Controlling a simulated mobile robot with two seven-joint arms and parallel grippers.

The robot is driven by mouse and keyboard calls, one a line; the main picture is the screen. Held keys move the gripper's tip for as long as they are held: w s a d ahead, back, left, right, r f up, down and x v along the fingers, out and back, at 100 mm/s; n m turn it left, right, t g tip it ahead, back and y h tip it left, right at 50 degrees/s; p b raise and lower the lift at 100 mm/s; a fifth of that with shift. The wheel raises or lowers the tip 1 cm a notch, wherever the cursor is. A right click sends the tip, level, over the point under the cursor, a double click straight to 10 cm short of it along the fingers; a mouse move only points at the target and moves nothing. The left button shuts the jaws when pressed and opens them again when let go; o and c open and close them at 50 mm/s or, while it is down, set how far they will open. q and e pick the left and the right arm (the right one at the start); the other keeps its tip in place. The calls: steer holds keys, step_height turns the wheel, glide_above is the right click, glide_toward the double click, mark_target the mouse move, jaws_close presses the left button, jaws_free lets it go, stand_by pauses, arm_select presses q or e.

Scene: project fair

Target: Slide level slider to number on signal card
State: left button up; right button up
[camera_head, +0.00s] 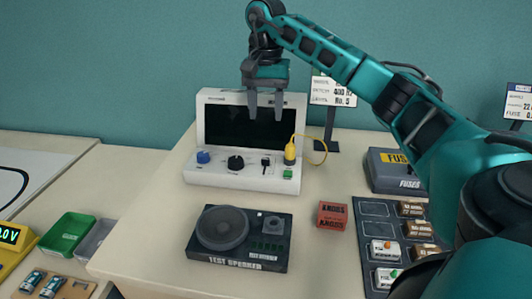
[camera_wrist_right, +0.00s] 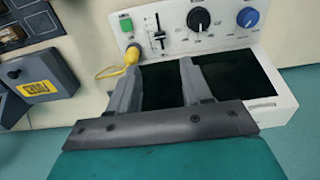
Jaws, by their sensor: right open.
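The white console (camera_head: 230,176) has a dark screen and a control panel below it. The level slider (camera_head: 266,162) is a small black handle on a vertical track, between the black knob (camera_head: 236,163) and the yellow plug (camera_head: 290,152). It also shows in the wrist view (camera_wrist_right: 159,35); its number is too small to read. The signal card (camera_head: 334,92) stands behind the console at right; its lines seem to read "400" and "No. 5", partly behind my arm. My right gripper (camera_head: 265,108) is open and empty, pointing down in front of the screen, above the slider. My left gripper is not in view.
A blue knob (camera_head: 203,157) and green button (camera_head: 287,173) flank the panel. A yellow cable loops right of the plug. A black test speaker (camera_head: 270,245), a red box (camera_head: 332,216), a fuse box (camera_head: 390,172) and a dark parts tray (camera_head: 372,209) lie nearby.

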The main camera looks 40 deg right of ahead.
mark_target(266, 159)
step_height(266, 159, down, 13)
steer(key=shift+r, duration=0.1)
stand_by(0.3)
jaws_close()
stand_by(0.5)
